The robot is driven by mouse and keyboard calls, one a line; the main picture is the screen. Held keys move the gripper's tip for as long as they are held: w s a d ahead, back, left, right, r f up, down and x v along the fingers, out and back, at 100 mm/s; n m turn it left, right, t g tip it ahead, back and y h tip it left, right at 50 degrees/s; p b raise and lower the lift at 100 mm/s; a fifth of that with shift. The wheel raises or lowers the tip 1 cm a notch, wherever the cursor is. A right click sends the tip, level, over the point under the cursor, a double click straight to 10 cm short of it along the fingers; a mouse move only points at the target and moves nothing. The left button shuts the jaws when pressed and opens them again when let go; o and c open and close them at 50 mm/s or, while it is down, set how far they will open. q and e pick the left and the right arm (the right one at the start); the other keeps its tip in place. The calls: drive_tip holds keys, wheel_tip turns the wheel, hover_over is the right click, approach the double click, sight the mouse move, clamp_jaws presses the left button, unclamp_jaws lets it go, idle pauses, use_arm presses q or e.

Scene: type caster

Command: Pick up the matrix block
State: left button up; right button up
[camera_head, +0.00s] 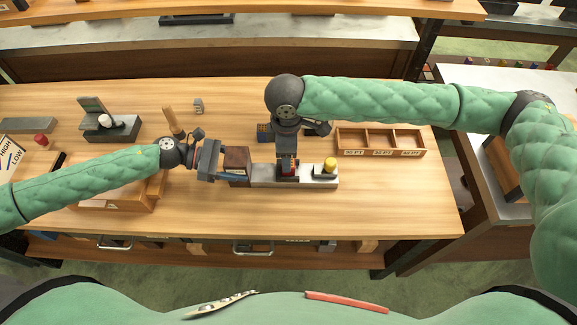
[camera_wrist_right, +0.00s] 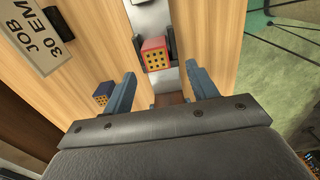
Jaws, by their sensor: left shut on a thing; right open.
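A small red block (camera_wrist_right: 154,54) with yellow dots on its face sits in the grey mould fixture (camera_head: 262,175) on the bench; which block is the matrix block I cannot tell for certain. My right gripper (camera_wrist_right: 161,72) is open, with the red block just beyond its fingertips in the right wrist view. In the head view it points down over the fixture and mostly hides the block. A blue block with yellow dots (camera_wrist_right: 104,92) stands apart on the bench. My left gripper (camera_head: 232,174) is shut on the brown wooden end (camera_head: 237,157) of the fixture.
A three-compartment wooden tray (camera_head: 380,141) stands right of the fixture. A yellow-topped knob (camera_head: 330,164) sits on the fixture's right part. A grey stand (camera_head: 110,127) and a red-capped item (camera_head: 41,141) are at the left. The bench front right is clear.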

drive_tip(key=shift+w+d+f, duration=0.1)
drive_tip(key=shift+w+f, duration=0.05)
drive_tip(key=shift+f, duration=1.2)
drive_tip(key=shift+w+d+f, duration=0.1)
drive_tip(key=shift+f, duration=1.2)
drive_tip(key=shift+c, duration=0.5)
drive_tip(key=c, duration=1.1)
